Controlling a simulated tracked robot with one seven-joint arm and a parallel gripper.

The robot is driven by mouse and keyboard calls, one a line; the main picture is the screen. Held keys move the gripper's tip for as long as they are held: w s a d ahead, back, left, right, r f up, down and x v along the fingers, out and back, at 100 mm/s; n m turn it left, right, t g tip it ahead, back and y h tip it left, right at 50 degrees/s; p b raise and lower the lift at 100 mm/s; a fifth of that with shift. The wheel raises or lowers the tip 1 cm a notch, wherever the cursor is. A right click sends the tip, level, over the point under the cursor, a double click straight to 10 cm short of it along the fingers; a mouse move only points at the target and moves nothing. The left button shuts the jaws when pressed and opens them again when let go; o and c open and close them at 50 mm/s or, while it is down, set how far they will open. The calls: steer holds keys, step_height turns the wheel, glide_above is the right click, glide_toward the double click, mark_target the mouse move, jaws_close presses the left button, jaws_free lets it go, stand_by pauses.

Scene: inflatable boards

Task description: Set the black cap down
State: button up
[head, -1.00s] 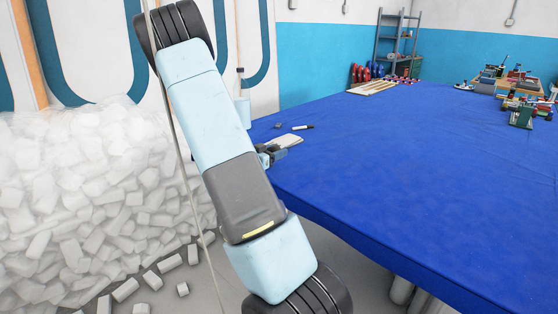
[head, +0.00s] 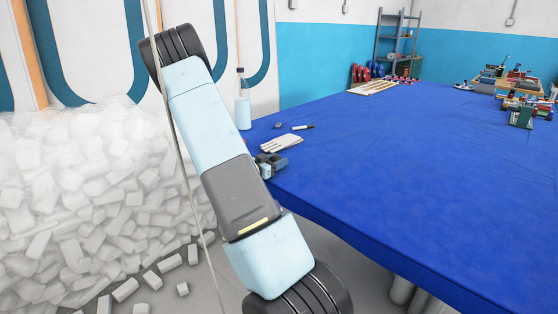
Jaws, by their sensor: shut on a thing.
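My gripper (head: 279,162) is at the left edge of the blue table, just in front of a white pad or folded gloves. It is shut on a small dark thing, taken to be the black cap. The jaws are small and dark in this view, so the cap's outline and its height above the table cannot be told. My arm hides part of the table edge.
The blue-covered table (head: 400,170) is mostly clear. White folded gloves or a pad (head: 282,143), a marker (head: 303,127) and a small dark item (head: 277,124) lie near its left corner. A clear bottle (head: 242,112) stands behind. Models (head: 520,95) stand far right.

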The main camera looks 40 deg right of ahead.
steer(key=o, duration=1)
